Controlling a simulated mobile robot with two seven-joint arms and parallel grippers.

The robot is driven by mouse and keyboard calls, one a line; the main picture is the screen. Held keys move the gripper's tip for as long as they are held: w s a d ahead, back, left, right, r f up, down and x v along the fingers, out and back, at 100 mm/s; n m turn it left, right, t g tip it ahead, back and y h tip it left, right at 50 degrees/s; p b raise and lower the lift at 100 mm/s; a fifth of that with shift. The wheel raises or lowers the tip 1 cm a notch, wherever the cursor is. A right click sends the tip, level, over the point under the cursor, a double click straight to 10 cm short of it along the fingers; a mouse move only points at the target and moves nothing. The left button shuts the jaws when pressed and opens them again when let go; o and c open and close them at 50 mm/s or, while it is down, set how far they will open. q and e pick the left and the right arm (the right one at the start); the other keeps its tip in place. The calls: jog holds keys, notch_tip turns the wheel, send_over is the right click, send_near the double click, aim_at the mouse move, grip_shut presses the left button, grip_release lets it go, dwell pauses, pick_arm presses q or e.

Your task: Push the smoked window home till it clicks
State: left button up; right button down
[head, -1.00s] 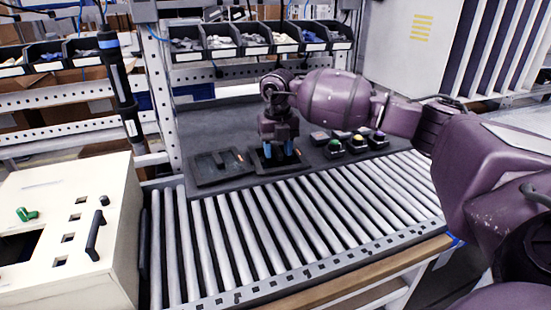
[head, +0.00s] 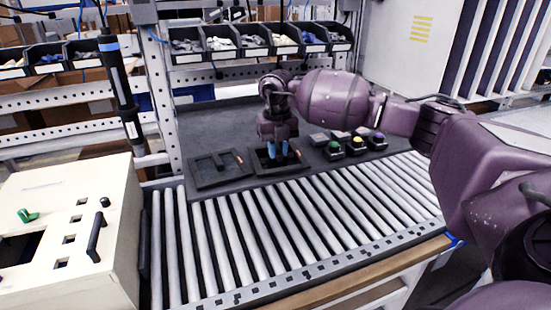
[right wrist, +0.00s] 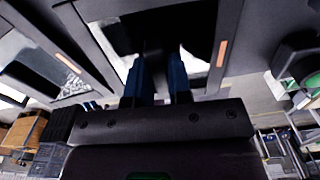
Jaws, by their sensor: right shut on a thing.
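Two dark framed windows with bar handles lie flat on the grey mat. One is the left window (head: 214,180), with nothing touching it; the other is the right window (head: 259,166). I cannot tell by tint which is the smoked one. My right gripper (head: 278,154) points down over the right window. In the right wrist view its blue fingers (right wrist: 158,76) are shut on that window's dark handle (right wrist: 153,42), and the glass is glossy and reflective. The fingers hide part of the handle. A cream box (head: 60,205) at the left has a dark rectangular opening (head: 20,246). My left gripper is out of view.
A roller conveyor (head: 290,215) runs in front, clear. A dark hanging tool (head: 120,90) is at the left, and parts bins (head: 255,42) line the back.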

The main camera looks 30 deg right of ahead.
jog(key=shift+r+p, duration=0.75)
jog(key=shift+r, duration=1.1)
jog(key=shift+r+p, duration=0.65)
jog(key=shift+r, duration=0.5)
jog(key=shift+f, duration=0.1)
